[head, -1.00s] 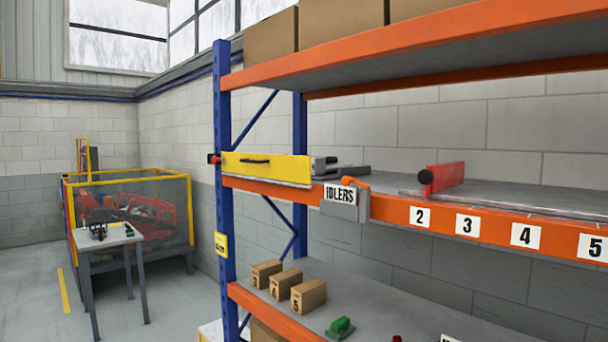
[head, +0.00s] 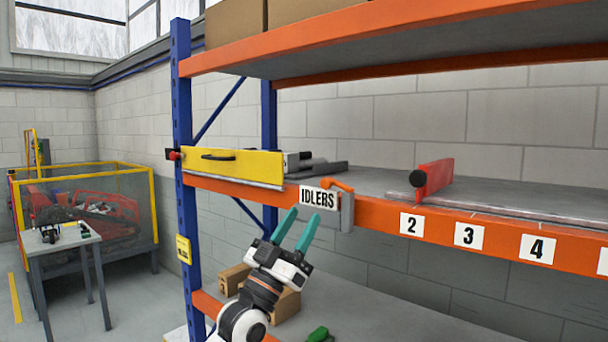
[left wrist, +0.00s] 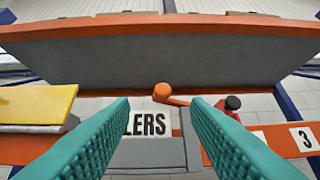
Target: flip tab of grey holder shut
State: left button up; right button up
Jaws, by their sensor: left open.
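The grey holder (head: 347,212) hangs on the front of the orange shelf beam, with a white IDLERS label (head: 319,197) on it. An orange tab (head: 341,186) with a rounded end lies across the holder's top. In the left wrist view the orange tab (left wrist: 163,92) shows beyond and between the fingertips, above the label (left wrist: 148,123) and the grey body (left wrist: 145,153). My left gripper (head: 302,216) is open and empty, its teal fingers pointing up, just below and in front of the label. It looks apart from the tab. My right gripper is out of view.
A yellow panel (head: 232,163) stands on the beam left of the holder. A red bracket (head: 436,177) with a black knob stands to its right. Brown boxes (head: 284,305) and a green item (head: 319,335) sit on the lower shelf. The upper shelf (head: 400,40) overhangs above.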

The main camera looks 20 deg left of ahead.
aim_at(324, 185)
pick_arm(q)
jog(key=p+x, duration=0.4)
jog(key=x, duration=0.6)
jog(key=shift+w+d+r, duration=0.15)
jog(key=shift+r, duration=0.05)
jog(key=shift+w+d+r+p, duration=0.2)
jog(key=shift+w+r+p, duration=0.15)
jog(key=shift+w+p, duration=0.1)
jog(key=shift+c, duration=0.5)
